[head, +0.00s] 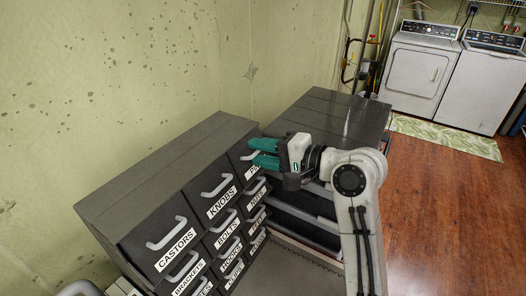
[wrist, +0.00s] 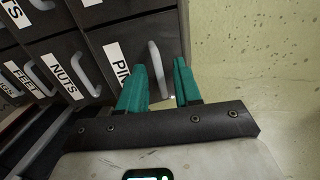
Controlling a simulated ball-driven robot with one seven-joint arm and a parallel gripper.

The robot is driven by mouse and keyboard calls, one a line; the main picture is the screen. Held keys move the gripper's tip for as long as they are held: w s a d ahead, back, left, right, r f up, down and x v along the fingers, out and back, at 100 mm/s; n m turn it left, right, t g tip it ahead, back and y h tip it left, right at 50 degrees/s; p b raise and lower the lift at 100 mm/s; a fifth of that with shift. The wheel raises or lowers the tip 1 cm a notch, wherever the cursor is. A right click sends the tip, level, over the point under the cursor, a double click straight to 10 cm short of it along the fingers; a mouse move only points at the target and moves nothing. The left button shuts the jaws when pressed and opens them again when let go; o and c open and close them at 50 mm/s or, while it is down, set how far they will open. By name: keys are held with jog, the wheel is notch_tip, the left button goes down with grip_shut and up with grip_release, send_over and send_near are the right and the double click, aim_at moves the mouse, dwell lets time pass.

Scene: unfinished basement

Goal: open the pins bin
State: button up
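The pins bin is the top-right dark drawer of the cabinet; its white label, partly hidden, reads "PIN" in the wrist view (wrist: 118,62). In the head view my gripper covers most of this bin's front (head: 241,161). The bin's pale curved handle (wrist: 157,66) stands upright in the wrist view. My gripper (head: 263,152) is at the bin's front, with its teal fingers apart. In the wrist view the fingers (wrist: 161,80) lie to either side of the handle, nearer the left one; contact cannot be told. The bin looks shut.
Neighbouring bins include knobs (head: 217,188), castors (head: 165,240) and nuts (wrist: 66,72), all with similar handles. A second dark unit (head: 335,107) stands to the right of the cabinet. The wall (head: 110,80) is close behind. Open wooden floor (head: 450,220) lies to the right.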

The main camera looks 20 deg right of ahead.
grip_shut()
dwell(1.4)
